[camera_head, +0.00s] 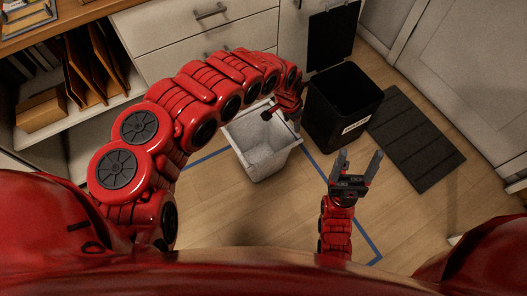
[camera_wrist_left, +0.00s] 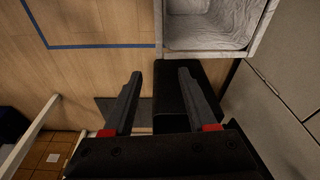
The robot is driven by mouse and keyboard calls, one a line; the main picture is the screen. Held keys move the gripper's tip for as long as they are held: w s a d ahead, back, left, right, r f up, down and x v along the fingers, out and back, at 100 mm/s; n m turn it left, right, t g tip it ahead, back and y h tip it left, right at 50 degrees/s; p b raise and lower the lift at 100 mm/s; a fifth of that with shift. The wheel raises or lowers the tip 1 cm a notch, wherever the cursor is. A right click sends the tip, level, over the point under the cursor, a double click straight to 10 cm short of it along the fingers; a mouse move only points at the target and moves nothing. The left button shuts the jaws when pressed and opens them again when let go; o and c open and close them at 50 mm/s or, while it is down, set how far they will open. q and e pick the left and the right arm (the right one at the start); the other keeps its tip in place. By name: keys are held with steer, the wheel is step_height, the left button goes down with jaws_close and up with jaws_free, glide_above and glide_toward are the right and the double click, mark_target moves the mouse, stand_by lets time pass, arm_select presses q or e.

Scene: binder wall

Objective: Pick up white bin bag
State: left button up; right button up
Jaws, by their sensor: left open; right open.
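A white bin (camera_head: 268,168) stands on the floor in the middle of the head view, lined with a crumpled white bin bag (camera_head: 258,142). The bag (camera_wrist_left: 207,25) also shows at the top of the left wrist view, inside the bin's rim (camera_wrist_left: 262,22). My left gripper (camera_head: 281,115) is at the bin's upper right rim; its fingers look partly hidden there. In the left wrist view my left gripper (camera_wrist_left: 160,85) is open, with nothing between its fingers. My right gripper (camera_head: 357,166) is open and empty, to the right of the white bin.
A black bin (camera_head: 342,105) with a white label stands right of the white bin. A dark mat (camera_head: 415,140) lies beyond it. White drawers (camera_head: 190,45) and an open shelf with folders (camera_head: 92,65) line the back and left. Floor with blue tape is clear in front.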

arm_select(q)
steer(key=s+a+g+y+b, duration=0.1)
steer(key=s+a+y, duration=0.1)
steer(key=s+a, duration=0.2)
steer(key=shift+m, duration=0.4)
step_height(320, 180, down, 12)
steer(key=b, duration=0.3)
steer(key=shift+w+r+b, duration=0.15)
steer(key=shift+r+b, duration=0.1)
steer(key=shift+b, duration=0.05)
steer(key=shift+w+f, duration=0.15)
steer(key=shift+f, duration=0.4)
step_height(320, 180, down, 5)
steer(key=b, duration=0.3)
steer(key=shift+w, duration=0.15)
steer(key=shift+r, duration=0.15)
steer(key=shift+c, duration=0.3)
jaws_close()
